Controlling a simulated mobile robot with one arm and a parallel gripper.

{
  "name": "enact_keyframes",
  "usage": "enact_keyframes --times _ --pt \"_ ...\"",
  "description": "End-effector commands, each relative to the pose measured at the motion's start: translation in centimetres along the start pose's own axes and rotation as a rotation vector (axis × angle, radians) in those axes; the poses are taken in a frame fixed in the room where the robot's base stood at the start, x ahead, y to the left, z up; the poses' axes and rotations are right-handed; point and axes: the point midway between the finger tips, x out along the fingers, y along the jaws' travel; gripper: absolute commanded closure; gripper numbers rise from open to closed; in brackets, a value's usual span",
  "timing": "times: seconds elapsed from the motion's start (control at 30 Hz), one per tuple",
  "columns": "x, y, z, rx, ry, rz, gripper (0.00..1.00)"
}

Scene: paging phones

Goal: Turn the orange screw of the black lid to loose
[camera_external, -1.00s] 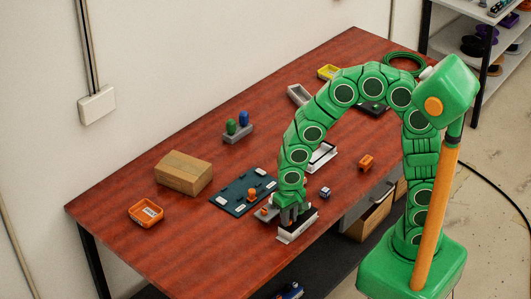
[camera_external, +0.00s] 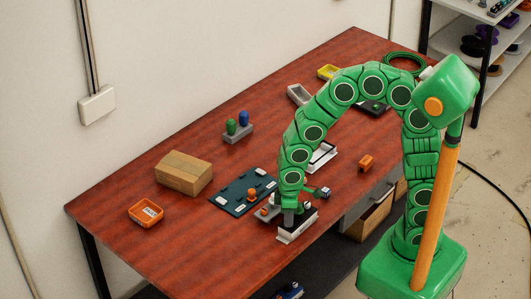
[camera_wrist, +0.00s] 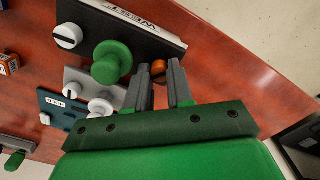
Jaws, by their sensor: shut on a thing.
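The black lid (camera_wrist: 140,38) lies across the top of the wrist view, with a white strip marked "WEST" along its edge. The orange screw (camera_wrist: 158,70) shows between the tips of my gripper (camera_wrist: 161,72). The fingers are closed in on its sides and partly cover it. In the external view, my gripper (camera_external: 290,221) points down at the black lid (camera_external: 304,217) on its white case (camera_external: 298,234). The screw is hidden there by my gripper.
A green knob (camera_wrist: 110,62) and a white screw (camera_wrist: 67,36) stand close left of my fingers. A dark teal board (camera_external: 232,202) lies to the left, with a cardboard box (camera_external: 183,172) and orange tray (camera_external: 146,213) beyond it. The table's front edge is close by.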

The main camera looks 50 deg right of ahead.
Motion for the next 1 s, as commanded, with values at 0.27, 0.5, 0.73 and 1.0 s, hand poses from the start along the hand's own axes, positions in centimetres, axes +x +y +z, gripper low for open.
enact_keyframes --times 0.27,0.5,0.73,1.0 --pt "0.00 0.00 0.01 -0.253 0.000 0.000 1.00" --pt "0.00 0.00 0.01 -0.427 0.000 0.000 1.00" --pt "0.00 0.01 0.00 -0.531 0.000 0.000 1.00" --pt "0.00 0.03 -0.01 -0.579 0.000 0.001 1.00"
